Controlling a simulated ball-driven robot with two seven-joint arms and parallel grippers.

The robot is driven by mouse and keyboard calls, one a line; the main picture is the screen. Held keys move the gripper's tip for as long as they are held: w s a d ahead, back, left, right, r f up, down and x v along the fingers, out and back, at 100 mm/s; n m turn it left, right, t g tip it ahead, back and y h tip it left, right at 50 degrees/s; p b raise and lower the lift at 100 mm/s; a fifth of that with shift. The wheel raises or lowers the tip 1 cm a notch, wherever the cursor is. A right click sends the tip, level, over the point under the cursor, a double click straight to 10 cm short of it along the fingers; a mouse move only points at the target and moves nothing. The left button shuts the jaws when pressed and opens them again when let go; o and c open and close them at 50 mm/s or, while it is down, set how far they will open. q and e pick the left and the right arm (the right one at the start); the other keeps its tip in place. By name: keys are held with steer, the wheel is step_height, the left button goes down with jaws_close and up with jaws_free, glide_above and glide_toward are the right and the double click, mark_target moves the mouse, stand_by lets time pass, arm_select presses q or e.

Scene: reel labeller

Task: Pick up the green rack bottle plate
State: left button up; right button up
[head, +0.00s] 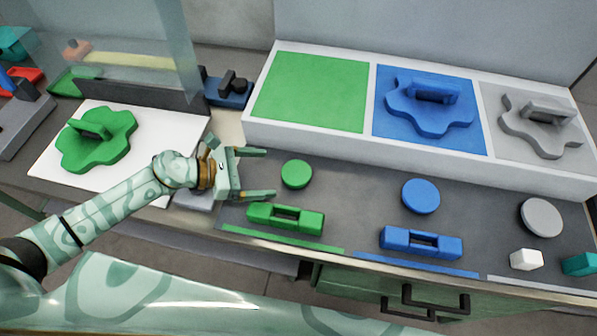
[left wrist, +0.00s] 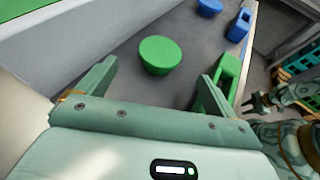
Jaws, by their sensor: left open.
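A green wavy plate with an upright handle (head: 112,146) lies on a white board at the left in the head view. A green round disc (head: 296,174) and a green block with a raised bar (head: 286,218) lie on the dark counter. Which green piece is the rack bottle plate, I cannot tell. My left gripper (head: 270,173) is open and empty, its fingers pointing right at the disc, just short of it. In the left wrist view the disc (left wrist: 160,55) shows between and beyond the fingers, the green block (left wrist: 222,85) by the right finger. My right gripper (left wrist: 262,102) shows small at the right there.
A white tray (head: 310,139) at the back has an empty green section (head: 312,90), a blue wavy plate (head: 430,104) and a grey one (head: 540,124). A blue disc (head: 421,196), blue block (head: 421,243), grey disc (head: 541,217) and white cube (head: 526,260) stand rightward. A clear panel (head: 150,45) rises behind the white board (head: 55,168).

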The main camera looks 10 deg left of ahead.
mark_target(293, 173)
arm_select(q)
steer(key=x, duration=0.9)
steer(key=shift+w+d, duration=0.1)
steer(key=shift+d, duration=0.1)
steer(key=shift+c, duration=0.3)
steer(key=c, duration=1)
